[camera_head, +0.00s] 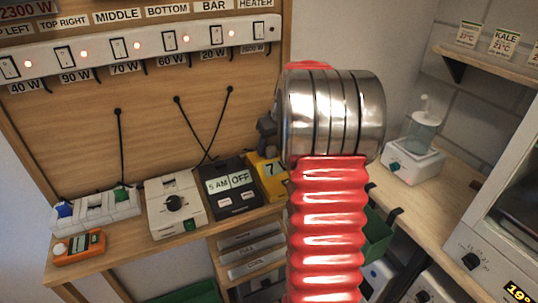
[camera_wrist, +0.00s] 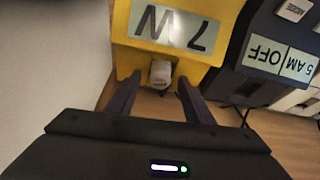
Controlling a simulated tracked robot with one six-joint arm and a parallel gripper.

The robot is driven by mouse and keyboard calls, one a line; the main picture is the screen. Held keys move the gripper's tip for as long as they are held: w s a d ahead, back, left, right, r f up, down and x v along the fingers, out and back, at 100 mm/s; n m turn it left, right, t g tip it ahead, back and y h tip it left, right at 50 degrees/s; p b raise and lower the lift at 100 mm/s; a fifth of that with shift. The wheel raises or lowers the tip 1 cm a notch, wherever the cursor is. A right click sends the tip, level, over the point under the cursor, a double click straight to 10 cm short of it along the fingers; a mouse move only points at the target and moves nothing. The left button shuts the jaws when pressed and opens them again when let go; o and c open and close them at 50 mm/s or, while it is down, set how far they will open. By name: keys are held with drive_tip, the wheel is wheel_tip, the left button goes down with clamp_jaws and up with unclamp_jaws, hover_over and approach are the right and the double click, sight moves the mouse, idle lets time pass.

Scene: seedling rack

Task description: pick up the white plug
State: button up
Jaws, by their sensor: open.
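In the wrist view a small white plug (camera_wrist: 160,72) sits at the near edge of the yellow meter (camera_wrist: 210,12), which reads 7 W upside down. My gripper (camera_wrist: 158,80) is open, with one dark finger on each side of the plug. The fingertips come about level with the plug, with gaps visible on both sides. I cannot tell how far they are from it in depth. In the head view the yellow meter (camera_head: 268,183) is partly covered by my arm.
A black timer (camera_head: 231,189) reading 5 AM OFF stands close beside the meter. Left of it are a white dial box (camera_head: 174,207), a white power strip (camera_head: 93,218) and an orange device (camera_head: 79,248). Black cords hang on the wooden back panel (camera_head: 150,140). Drawers (camera_head: 249,252) sit below the shelf.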

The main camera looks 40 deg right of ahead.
sight(271, 148)
drive_tip(key=shift+c, duration=0.5)
clamp_jaws()
wheel_tip(271, 148, up, 10)
idle(0.7)
idle(0.5)
